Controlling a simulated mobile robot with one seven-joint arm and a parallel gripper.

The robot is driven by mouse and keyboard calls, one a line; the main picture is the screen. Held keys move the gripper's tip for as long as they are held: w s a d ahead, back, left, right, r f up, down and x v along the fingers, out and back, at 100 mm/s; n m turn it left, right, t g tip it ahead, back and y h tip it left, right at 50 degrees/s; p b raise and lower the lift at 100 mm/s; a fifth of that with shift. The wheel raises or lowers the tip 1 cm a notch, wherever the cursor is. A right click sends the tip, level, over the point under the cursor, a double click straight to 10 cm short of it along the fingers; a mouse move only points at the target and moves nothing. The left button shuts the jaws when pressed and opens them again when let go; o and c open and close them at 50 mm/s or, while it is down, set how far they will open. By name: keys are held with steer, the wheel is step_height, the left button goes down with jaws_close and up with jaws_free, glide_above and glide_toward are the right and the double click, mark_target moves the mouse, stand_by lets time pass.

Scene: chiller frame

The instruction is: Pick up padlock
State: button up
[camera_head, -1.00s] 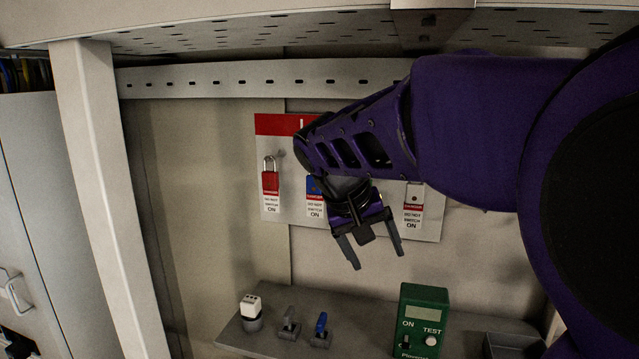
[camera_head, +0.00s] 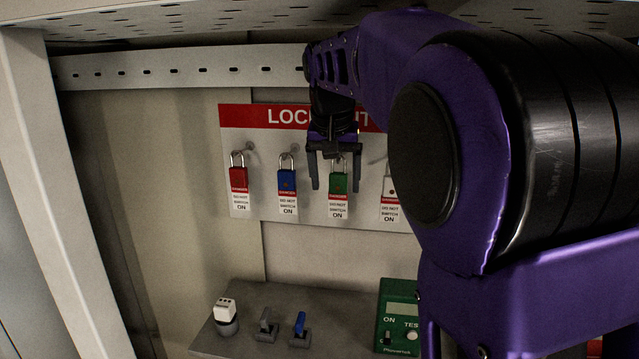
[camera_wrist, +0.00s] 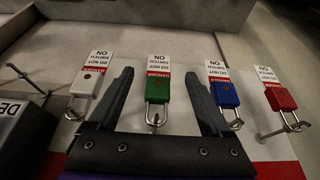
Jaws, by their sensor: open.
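Several padlocks with danger tags hang on the lockout board (camera_head: 235,215): a red padlock (camera_head: 239,178), a blue padlock (camera_head: 287,181), a green padlock (camera_head: 339,183) and a white padlock (camera_head: 389,188) partly behind my arm. My gripper (camera_head: 336,188) is open and empty in front of the green padlock, one finger on each side of it. In the wrist view, the green padlock (camera_wrist: 158,88) shows between the open fingers, with its shackle towards the gripper body. The blue padlock (camera_wrist: 223,94) is close beside one finger, and the white padlock (camera_wrist: 87,84) beside the other. Contact cannot be told.
Below the board, a grey shelf (camera_head: 262,290) holds a white-topped knob (camera_head: 225,312), a grey switch (camera_head: 265,323), a blue switch (camera_head: 299,325) and a green tester box (camera_head: 396,325). A slotted rail (camera_head: 190,70) runs above. A pale post (camera_head: 60,180) stands at left.

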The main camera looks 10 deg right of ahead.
mark_target(338, 174)
steer(key=w, duration=0.1)
steer(key=w+d, duration=0.1)
steer(key=w, duration=0.2)
steer(key=shift+w+d+f+p, duration=0.3)
steer(key=shift+w+f, duration=0.1)
steer(key=shift+f, duration=0.2)
jaws_close()
